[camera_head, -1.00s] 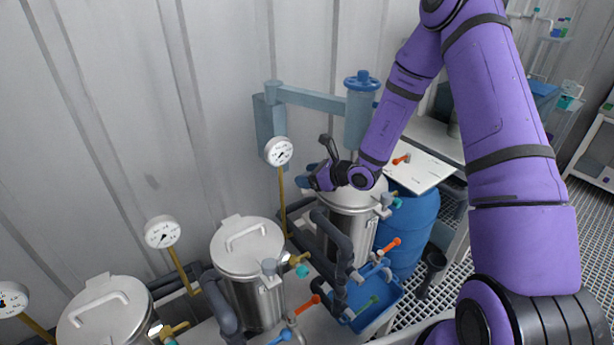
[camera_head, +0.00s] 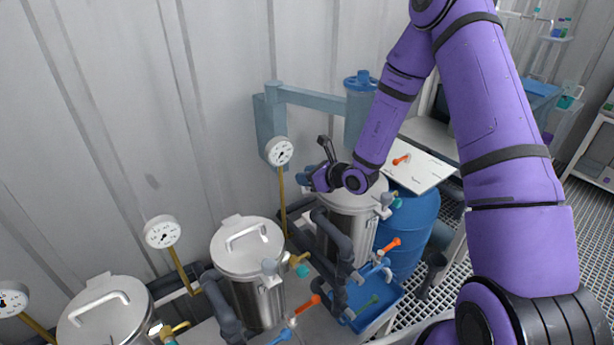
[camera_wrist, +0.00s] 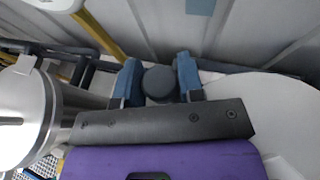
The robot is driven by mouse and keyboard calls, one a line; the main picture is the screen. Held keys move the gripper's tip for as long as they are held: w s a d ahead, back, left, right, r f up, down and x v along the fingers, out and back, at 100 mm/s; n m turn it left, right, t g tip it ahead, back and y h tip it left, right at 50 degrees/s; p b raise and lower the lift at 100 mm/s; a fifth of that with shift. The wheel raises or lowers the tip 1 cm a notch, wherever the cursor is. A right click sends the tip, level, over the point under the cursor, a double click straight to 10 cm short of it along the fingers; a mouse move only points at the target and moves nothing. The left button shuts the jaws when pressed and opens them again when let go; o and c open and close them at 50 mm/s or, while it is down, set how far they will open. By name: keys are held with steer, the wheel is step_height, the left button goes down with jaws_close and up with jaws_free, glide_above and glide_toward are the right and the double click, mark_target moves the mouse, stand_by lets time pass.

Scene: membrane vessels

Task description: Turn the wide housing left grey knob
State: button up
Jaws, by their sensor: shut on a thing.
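The grey knob (camera_wrist: 158,83) is a round dark cap between the two blue fingers of my gripper (camera_wrist: 158,78) in the wrist view. The fingers are on its left and right sides, shut on it. In the head view my gripper (camera_head: 306,180) is at the upper left side of the steel housing (camera_head: 352,222) at the back right. There my gripper hides the knob, and my wrist covers part of the housing's lid. The pale rounded lid (camera_wrist: 272,110) lies right of the fingers in the wrist view.
A second steel vessel (camera_head: 247,250) stands to the left, with a third (camera_head: 105,318) at lower left. A pressure gauge (camera_head: 279,151) on a yellow stem stands close left of my gripper. A blue-grey wall bracket (camera_head: 310,98) is behind. A blue drum (camera_head: 408,235) is at right.

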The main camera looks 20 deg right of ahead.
steer(key=shift+m+t+h, duration=0.9)
steer(key=shift+m+h, duration=0.7)
steer(key=shift+h, duration=0.1)
steer(key=o, duration=0.9)
steer(key=v, duration=1.1)
steer(key=shift+f, duration=0.1)
